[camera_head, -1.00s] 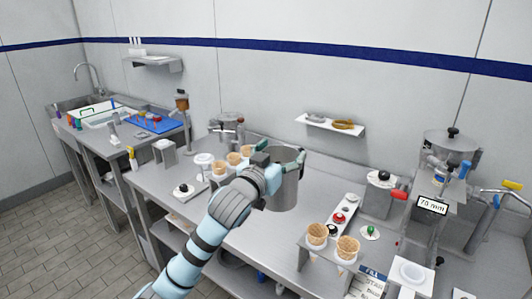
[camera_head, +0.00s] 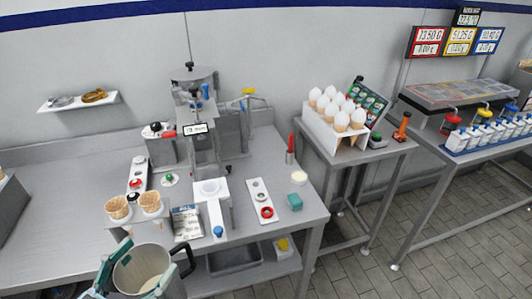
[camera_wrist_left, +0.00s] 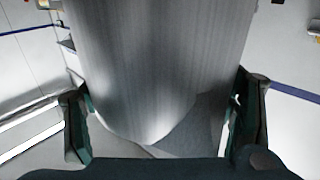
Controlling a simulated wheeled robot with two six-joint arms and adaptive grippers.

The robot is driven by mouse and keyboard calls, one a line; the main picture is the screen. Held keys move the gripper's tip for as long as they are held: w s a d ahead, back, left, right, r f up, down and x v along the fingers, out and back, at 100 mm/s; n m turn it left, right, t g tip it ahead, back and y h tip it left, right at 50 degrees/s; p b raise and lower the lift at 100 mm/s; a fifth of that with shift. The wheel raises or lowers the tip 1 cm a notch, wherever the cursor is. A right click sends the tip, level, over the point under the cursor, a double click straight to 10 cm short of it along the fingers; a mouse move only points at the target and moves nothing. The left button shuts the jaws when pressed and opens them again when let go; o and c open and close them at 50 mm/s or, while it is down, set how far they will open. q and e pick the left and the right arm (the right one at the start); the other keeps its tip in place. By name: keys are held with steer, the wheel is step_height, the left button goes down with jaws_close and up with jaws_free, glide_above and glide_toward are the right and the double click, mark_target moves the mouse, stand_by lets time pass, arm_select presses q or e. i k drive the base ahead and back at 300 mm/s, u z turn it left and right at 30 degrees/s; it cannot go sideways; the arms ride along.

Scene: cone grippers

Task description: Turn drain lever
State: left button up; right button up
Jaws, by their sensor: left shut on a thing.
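A steel machine (camera_head: 193,76) with a small display stands at the back of the steel table in the head view. A red-handled lever (camera_head: 168,134) sticks out at its left side, and a yellow-handled lever (camera_head: 249,91) is at its upper right. I cannot tell which is the drain lever. My left gripper (camera_head: 142,268) is shut on a metal jug (camera_head: 128,275) at the bottom left, in front of the machine. The jug has a black handle and pale contents. The left wrist view shows the fingers on both sides of the jug (camera_wrist_left: 160,65). My right gripper is out of view.
Two cones in a holder (camera_head: 120,207) stand just behind the jug. A white dish stand (camera_head: 210,187) and a panel with a red button (camera_head: 266,212) lie to the right. A cone rack (camera_head: 350,142) is on a further table. A floor gap separates the tables.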

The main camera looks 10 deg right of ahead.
mark_target(248, 91)
steer(key=u, duration=0.5)
steer(key=k, duration=0.2)
steer(key=z, duration=1.65)
steer(key=i, duration=0.95)
steer(key=u, duration=0.2)
